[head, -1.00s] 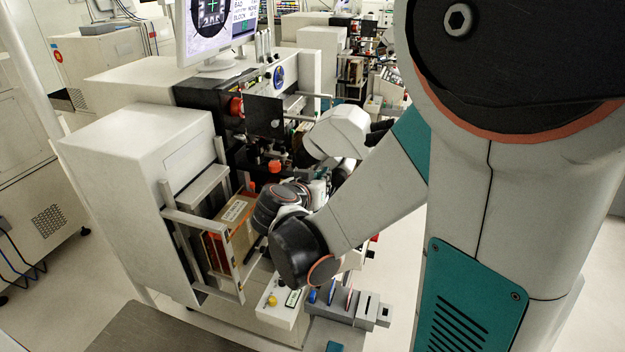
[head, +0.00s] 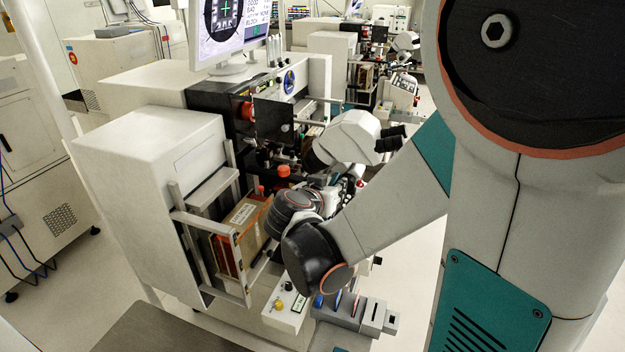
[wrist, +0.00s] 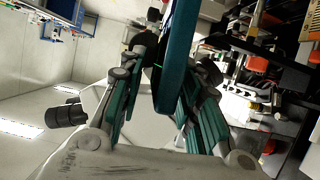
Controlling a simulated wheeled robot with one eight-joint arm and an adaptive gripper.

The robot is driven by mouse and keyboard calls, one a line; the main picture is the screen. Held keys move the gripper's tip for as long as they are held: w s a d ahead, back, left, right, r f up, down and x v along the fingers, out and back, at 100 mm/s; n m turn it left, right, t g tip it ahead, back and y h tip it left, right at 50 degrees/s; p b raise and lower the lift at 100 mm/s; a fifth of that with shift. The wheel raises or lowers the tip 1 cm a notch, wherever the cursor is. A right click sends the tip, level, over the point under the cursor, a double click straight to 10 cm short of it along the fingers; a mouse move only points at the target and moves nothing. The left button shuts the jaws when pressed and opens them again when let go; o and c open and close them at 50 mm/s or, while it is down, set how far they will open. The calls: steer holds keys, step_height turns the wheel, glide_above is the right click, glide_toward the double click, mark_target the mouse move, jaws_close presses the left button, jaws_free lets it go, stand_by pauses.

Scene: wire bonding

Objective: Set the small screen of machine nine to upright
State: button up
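A small dark flat panel (head: 274,121), which looks like the small screen, stands on the front of the nearest machine in the head view, left of the white microscope (head: 354,136). I cannot read a machine number. My forearm hides most of my gripper in the head view, close to the microscope. In the wrist view my gripper (wrist: 176,62) has its two teal and black fingers apart, one on each side of a dark teal slab (wrist: 178,50) seen nearly edge-on. I cannot tell whether this slab is the screen or whether the fingers touch it.
A larger lit monitor (head: 228,32) stands on top of the machine. A white cabinet (head: 150,165) and a metal frame (head: 212,228) are at its left front. The microscope eyepieces (wrist: 65,115) show close by in the wrist view.

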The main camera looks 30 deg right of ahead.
steer(key=v, duration=1.2)
steer(key=shift+s, duration=0.1)
steer(key=s+a+f+n+y+b, duration=0.4)
steer(key=s+a+f+n+y, duration=0.2)
steer(key=s+a+n+y, duration=0.3)
steer(key=shift+s+a+f+n+g+y, duration=0.3)
steer(key=shift+s+a+n+g+y, duration=0.15)
steer(key=shift+y, duration=0.45)
steer(key=shift+w, duration=0.1)
stand_by(0.5)
